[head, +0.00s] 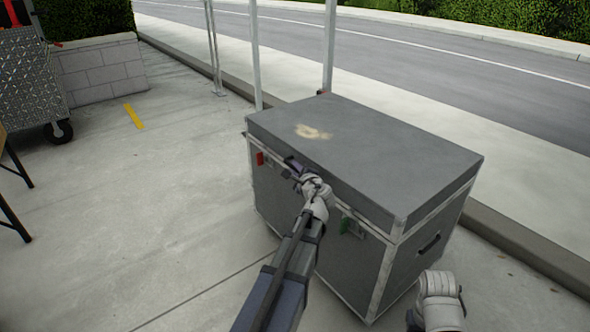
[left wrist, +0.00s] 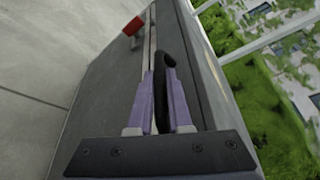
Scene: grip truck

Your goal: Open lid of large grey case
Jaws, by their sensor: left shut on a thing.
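The large grey case (head: 330,250) stands on the pavement with metal edges. Its lid (head: 390,150) lies flat on top and looks closed, with a pale worn patch on it. A red latch (head: 260,158) and a green latch (head: 346,226) sit on the front face; the red latch also shows in the left wrist view (left wrist: 132,27). My left gripper (head: 292,167) is at the front edge of the lid, between the latches. In the left wrist view its purple fingers are shut on a black handle (left wrist: 168,62).
Metal posts (head: 329,45) rise behind the case, near the kerb and road. A wheeled diamond-plate cart (head: 32,70) and a low block wall (head: 100,72) stand at the far left.

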